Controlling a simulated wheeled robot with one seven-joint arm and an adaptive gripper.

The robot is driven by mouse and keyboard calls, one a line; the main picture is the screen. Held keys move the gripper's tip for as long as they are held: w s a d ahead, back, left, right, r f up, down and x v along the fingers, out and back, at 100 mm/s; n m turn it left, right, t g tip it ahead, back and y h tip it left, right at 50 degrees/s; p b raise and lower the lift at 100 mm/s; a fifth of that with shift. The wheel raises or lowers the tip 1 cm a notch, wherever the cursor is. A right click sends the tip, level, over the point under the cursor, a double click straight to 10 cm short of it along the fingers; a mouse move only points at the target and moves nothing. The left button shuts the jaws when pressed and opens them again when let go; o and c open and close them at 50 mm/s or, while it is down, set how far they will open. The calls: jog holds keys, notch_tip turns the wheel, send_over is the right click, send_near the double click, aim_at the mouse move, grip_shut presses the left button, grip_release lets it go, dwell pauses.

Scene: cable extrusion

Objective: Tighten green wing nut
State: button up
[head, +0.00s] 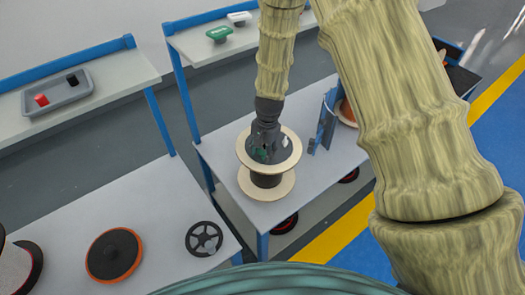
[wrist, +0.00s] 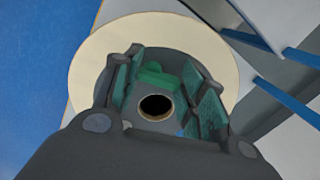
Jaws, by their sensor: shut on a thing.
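The green wing nut (wrist: 158,74) sits between the fingers of my gripper (wrist: 163,68) in the wrist view, beside a dark round hole (wrist: 156,107). My gripper is shut on it, with a textured green pad on each side. Below is a cable spool with a pale round flange (wrist: 92,62) and a dark hub. In the head view my gripper (head: 263,150) points down onto the top of the spool (head: 285,160), and a small green part shows at the fingers. The wing nut's underside and threads are hidden.
The spool stands on a grey table (head: 222,155) with blue posts. A blue stand (head: 326,122) is close to its right. A black handwheel (head: 203,239) and an orange-rimmed disc (head: 114,254) lie at front left. A tray (head: 57,93) and a green part (head: 219,33) sit on shelves.

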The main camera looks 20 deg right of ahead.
jog(key=o, duration=1.1)
jog(key=shift+c, duration=0.2)
jog(key=shift+r, duration=0.1)
notch_tip(320, 180, up, 12)
jog(key=d, duration=0.1)
jog(key=shift+s, duration=0.2)
